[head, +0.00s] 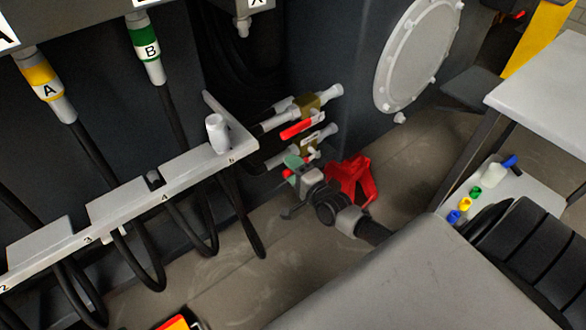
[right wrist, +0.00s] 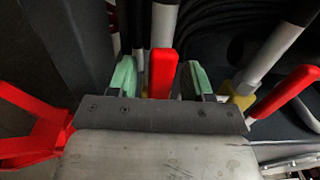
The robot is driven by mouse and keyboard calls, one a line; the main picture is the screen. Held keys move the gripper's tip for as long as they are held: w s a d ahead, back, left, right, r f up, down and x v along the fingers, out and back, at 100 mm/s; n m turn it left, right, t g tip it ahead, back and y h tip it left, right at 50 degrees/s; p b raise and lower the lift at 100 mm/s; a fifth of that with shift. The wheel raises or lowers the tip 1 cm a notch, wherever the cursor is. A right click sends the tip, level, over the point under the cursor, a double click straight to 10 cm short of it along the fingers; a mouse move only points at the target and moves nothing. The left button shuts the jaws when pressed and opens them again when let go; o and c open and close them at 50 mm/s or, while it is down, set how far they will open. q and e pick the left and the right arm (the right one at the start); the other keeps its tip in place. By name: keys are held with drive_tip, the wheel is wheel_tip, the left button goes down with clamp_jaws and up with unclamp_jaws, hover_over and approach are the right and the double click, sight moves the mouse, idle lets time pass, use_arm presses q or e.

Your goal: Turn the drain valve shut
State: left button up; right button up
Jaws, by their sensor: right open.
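Two brass-bodied valves with grey pipe ends sit on the dark chassis wall in the head view, an upper valve (head: 308,103) and a lower valve (head: 308,141). A red lever (head: 302,126) shows at the upper valve. My right gripper (head: 297,163) is at the lower valve, with green finger pads. In the right wrist view the open right gripper (right wrist: 160,78) has one red lever (right wrist: 162,72) between its pads, with gaps at both sides. A second red lever (right wrist: 285,95) lies outside the pads at the right. No label tells which valve is the drain. My left gripper is not in view.
A grey shelf (head: 118,205) with hanging black hoses stands left of the valves, with a white cylinder (head: 217,133) on it. A red angular object (head: 352,181) is close beside my right wrist. A round bolted cover (head: 415,52) is at the upper right.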

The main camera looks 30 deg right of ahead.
clamp_jaws()
drive_tip(key=shift+f, duration=0.1)
drive_tip(key=shift+f+n, duration=0.3)
drive_tip(key=shift+n, duration=0.1)
drive_tip(key=shift+f, duration=0.2)
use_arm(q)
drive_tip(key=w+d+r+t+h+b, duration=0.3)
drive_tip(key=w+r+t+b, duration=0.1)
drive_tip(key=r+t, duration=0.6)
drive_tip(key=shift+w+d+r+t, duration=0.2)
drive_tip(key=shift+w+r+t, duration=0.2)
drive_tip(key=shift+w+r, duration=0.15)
use_arm(e)
drive_tip(key=d+f+n, duration=0.7)
drive_tip(key=d+n, duration=0.1)
drive_tip(key=n, duration=0.9)
drive_tip(key=shift+w+d+f, duration=0.2)
drive_tip(key=shift+w+d, duration=0.1)
